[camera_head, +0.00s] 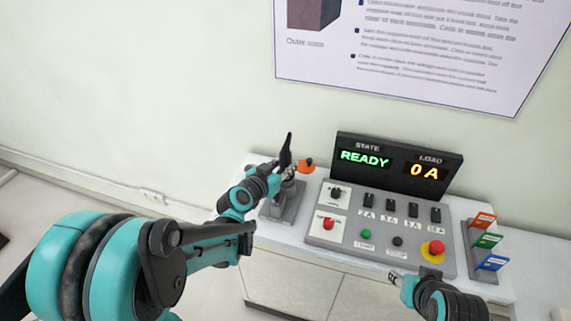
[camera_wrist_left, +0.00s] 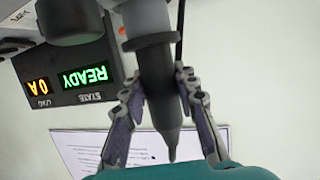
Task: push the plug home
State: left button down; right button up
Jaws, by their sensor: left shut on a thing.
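The black plug (camera_head: 286,150) stands roughly upright above a grey stand (camera_head: 283,208) at the left end of the bench. In the left wrist view the dark plug body (camera_wrist_left: 160,85) tapers to a narrow end, and its collar meets a light grey cylinder (camera_wrist_left: 147,17). I cannot tell how deep the plug sits. My left gripper (camera_head: 287,172) is shut on the plug, one finger on each side of it, as the left wrist view shows (camera_wrist_left: 160,105). My right gripper (camera_head: 397,279) is over the bench's front edge; its jaws are too small to read.
An orange-red part (camera_head: 306,165) is beside the plug. A control panel (camera_head: 385,230) with switches and a red stop button (camera_head: 433,250) stands to the right. The display (camera_head: 398,165) reads READY and 0 A. Coloured cards (camera_head: 487,241) stand at the right end.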

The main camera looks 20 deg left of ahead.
pick_arm(q)
jog(key=shift+f+b, duration=1.6)
jog(key=shift+f, duration=0.2)
jog(key=c, duration=1.1)
grip_release()
jog(key=v, duration=1.2)
